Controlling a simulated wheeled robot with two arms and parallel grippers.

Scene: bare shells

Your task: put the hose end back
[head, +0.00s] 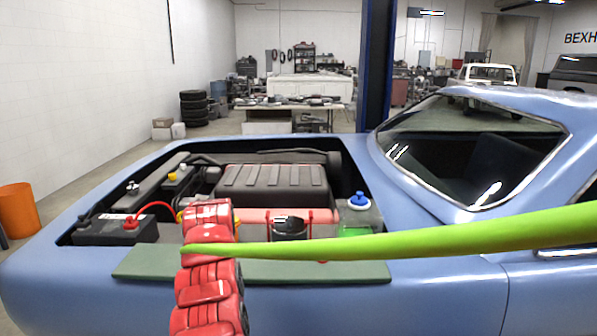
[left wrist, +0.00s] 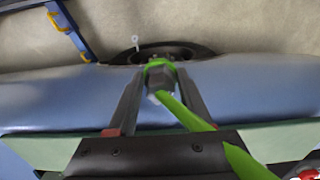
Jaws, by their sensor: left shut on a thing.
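A bright green hose (head: 430,237) runs across the head view from the right edge to my red left arm, in front of which it passes. In the left wrist view the hose (left wrist: 195,118) leads up from the bottom right to a dark hose end (left wrist: 159,82) with a green ring. My left gripper (left wrist: 158,70) is shut on this hose end, one dark finger on each side. It is over the blue fender, near the green mat. In the head view the arm covers its fingers. My right gripper is not in view.
The blue car's engine bay is open, with a battery (head: 112,230), a black ribbed cover (head: 273,187) and a blue-capped bottle (head: 358,213). A green mat (head: 310,271) lies on the near fender. An orange bin (head: 18,210) stands at the left. A wheel (left wrist: 190,50) shows below the fender.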

